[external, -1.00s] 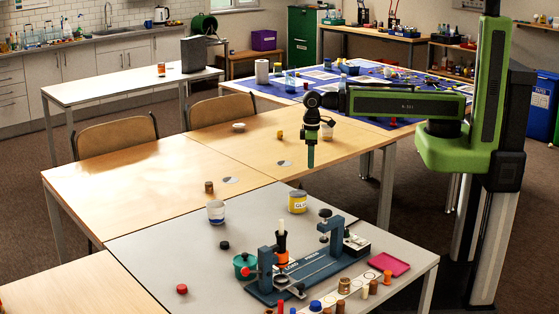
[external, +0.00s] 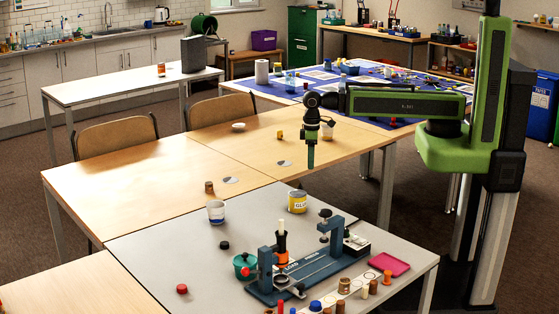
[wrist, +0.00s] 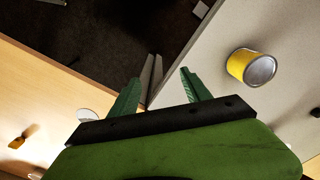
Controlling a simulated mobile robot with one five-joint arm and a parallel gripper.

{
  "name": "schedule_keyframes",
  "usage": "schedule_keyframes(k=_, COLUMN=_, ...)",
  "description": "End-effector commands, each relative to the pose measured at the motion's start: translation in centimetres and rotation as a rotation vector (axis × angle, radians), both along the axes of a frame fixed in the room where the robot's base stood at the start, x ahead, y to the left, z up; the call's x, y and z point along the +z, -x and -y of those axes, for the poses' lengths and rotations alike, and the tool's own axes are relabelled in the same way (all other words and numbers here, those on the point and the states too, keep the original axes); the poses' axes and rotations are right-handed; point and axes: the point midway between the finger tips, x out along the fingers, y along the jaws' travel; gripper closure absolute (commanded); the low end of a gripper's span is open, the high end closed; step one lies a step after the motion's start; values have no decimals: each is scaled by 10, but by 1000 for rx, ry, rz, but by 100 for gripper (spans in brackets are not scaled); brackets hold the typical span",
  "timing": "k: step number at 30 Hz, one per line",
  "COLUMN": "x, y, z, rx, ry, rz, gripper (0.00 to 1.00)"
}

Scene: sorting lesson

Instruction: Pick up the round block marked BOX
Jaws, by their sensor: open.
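I cannot read the word BOX on any block. Small round blocks in view include a brown one (external: 209,187) on the wooden table, a red one (external: 182,289) and a black one (external: 224,245) on the grey table. A small yellow block (external: 280,134) stands on the wooden table; a yellow block also shows in the wrist view (wrist: 16,143).
The wooden table (external: 120,190) is mostly clear.

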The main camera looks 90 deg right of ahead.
Motion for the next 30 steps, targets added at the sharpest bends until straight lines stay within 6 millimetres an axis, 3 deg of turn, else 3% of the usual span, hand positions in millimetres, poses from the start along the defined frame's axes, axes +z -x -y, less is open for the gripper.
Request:
schedule_keyframes(k=8, x=0, y=0, z=0, rx=-73, ry=0, rz=1, gripper=44)
schedule_keyframes(k=11, x=0, y=-5, z=-2, rx=-303, ry=-9, rz=19, gripper=44)
schedule_keyframes(k=13, x=0, y=-25, z=-6, rx=-544, ry=-36, rz=37, gripper=44)
schedule_keyframes(k=20, x=10, y=-134, z=-24, rx=-1423, ry=-196, rz=43, gripper=44)
schedule_keyframes(k=24, x=28, y=-223, z=-32, rx=-1961, ry=-329, rz=-29, gripper=44)
schedule_keyframes(k=27, x=44, y=-288, z=-34, rx=-2271, ry=-417, rz=-111, gripper=44)
schedule_keyframes(k=30, x=56, y=-332, z=-31, rx=-2398, ry=-468, rz=-164, gripper=44)
